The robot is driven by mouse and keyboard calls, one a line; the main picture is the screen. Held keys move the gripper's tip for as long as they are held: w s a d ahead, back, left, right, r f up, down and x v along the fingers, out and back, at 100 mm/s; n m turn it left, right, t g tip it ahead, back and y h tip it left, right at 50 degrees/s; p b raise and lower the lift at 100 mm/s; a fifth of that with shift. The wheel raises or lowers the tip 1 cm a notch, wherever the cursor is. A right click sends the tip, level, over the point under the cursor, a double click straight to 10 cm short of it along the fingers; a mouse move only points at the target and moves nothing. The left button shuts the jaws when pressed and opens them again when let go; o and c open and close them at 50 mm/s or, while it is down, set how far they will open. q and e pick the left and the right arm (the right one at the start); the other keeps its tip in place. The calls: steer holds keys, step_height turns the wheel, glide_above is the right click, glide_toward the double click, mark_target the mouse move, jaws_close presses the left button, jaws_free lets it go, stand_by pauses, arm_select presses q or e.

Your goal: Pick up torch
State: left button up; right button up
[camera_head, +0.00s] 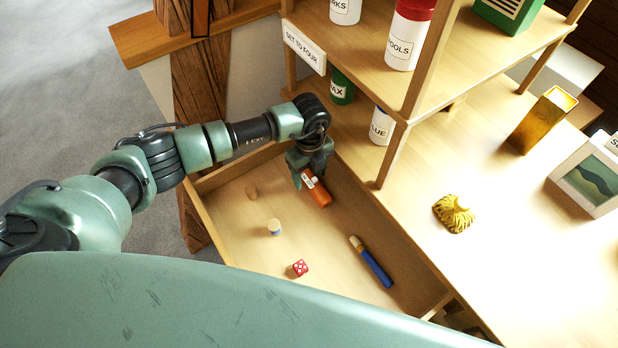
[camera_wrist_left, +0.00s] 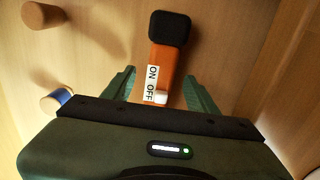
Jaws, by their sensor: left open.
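The torch (camera_head: 319,193) is an orange body with a black end and a white ON/OFF label with a small switch. It lies in the open wooden drawer, near its far end. In the left wrist view the torch (camera_wrist_left: 163,68) points away from my gripper, its label end between the two fingers. My left gripper (camera_head: 309,178) is open, right above the near part of the torch. In the left wrist view the open fingers (camera_wrist_left: 158,90) stand on either side of it, with gaps. My right gripper is not in view.
A shelf post (camera_head: 393,155) and labelled jars stand close right of my gripper.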

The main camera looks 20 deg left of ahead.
arm_select(q)
steer(key=shift+f, duration=0.9)
jaws_close()
steer(key=shift+r, duration=0.1)
